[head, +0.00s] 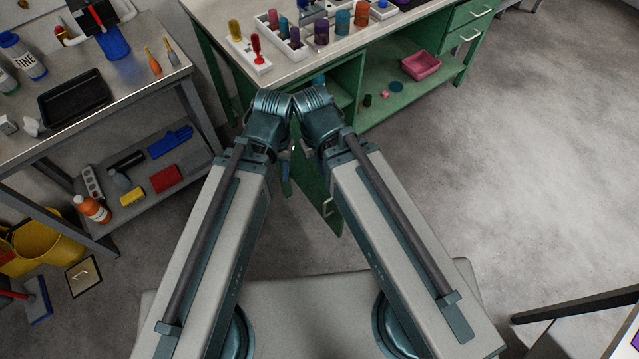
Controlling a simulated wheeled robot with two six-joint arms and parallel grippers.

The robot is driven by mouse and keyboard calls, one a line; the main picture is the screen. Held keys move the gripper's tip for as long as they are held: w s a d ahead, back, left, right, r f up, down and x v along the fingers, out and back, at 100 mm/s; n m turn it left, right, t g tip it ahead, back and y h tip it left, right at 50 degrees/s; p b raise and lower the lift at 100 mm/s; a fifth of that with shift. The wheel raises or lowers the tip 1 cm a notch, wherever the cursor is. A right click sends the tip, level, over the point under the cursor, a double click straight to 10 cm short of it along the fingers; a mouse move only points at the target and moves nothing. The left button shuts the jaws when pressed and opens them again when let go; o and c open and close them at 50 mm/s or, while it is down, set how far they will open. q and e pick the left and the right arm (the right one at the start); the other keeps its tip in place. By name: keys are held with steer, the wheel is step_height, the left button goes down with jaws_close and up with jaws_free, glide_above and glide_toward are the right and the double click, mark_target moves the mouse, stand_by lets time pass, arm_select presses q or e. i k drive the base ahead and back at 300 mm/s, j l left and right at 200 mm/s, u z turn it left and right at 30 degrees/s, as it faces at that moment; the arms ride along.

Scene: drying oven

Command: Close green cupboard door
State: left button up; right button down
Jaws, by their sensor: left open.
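The green cupboard door (318,200) stands open, swung out from the green workbench toward me. My left gripper (285,178) shows only in small part below the left arm's end, just left of the door. It is open; I cannot tell whether it touches the door. My right gripper is hidden behind the right arm.
The green workbench (425,32) has an open shelf with a pink bin (421,65) and drawers at right. A grey two-level cart (150,84) stands at left. A yellow bucket (42,247) is on the floor.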

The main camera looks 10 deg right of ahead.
mark_target(306, 174)
steer(key=k+j, duration=0.15)
steer(key=j, duration=0.25)
steer(key=k+j+z, duration=0.1)
steer(key=j, duration=0.25)
steer(key=k+j, duration=0.25)
steer(key=j, duration=0.15)
steer(key=k+j+z, duration=0.1)
steer(key=j, duration=0.25)
steer(key=k, duration=0.1)
